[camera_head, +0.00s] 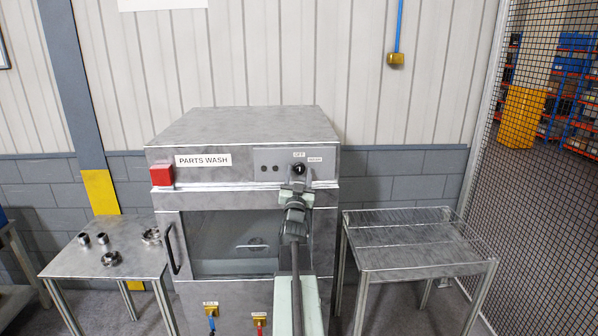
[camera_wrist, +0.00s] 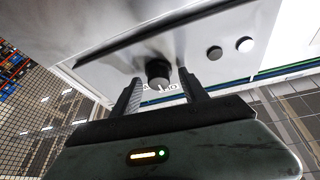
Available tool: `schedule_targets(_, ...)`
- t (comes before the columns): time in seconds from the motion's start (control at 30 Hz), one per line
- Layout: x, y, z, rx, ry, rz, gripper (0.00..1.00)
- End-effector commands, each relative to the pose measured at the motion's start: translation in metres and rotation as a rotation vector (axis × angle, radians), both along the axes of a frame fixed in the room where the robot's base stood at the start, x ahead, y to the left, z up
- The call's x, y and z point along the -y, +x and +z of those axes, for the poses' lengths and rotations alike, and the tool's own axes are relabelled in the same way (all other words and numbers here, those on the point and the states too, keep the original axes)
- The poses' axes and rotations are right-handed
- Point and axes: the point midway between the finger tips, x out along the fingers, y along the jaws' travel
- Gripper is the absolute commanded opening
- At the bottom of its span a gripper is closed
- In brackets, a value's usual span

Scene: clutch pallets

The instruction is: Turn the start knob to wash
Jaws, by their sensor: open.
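The start knob (camera_head: 299,169) is a small dark round knob on the upper right panel of the grey parts washer (camera_head: 205,124). An OFF label sits above it and a second small label (camera_head: 314,159) to its upper right. In the wrist view the knob (camera_wrist: 157,70) lies between the fingertips, with space visible on both sides. My gripper (camera_head: 297,186) is open in front of the panel, just below the knob in the head view; it also shows in the wrist view (camera_wrist: 159,80). Whether the fingertips reach past the knob's face, and its exact pointer direction, I cannot tell.
Two small round buttons (camera_wrist: 229,48) are beside the knob. A red box (camera_head: 161,175) is on the washer's left front. The washer door (camera_head: 235,243) is shut. A table (camera_head: 75,264) with metal parts stands left, an empty wire-edged table (camera_head: 420,247) right.

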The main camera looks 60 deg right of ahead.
Motion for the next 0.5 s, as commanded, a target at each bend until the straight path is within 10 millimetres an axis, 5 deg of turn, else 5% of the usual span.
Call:
schedule_targets(0.13,-0.0006,-0.0006,-0.0008,0.000,0.000,0.000,0.52)
schedule_targets(0.33,-0.0005,-0.0008,-0.0009,0.000,0.000,0.000,0.00)
schedule_targets(0.5,0.0002,-0.0006,-0.0005,0.004,0.002,0.000,0.00)
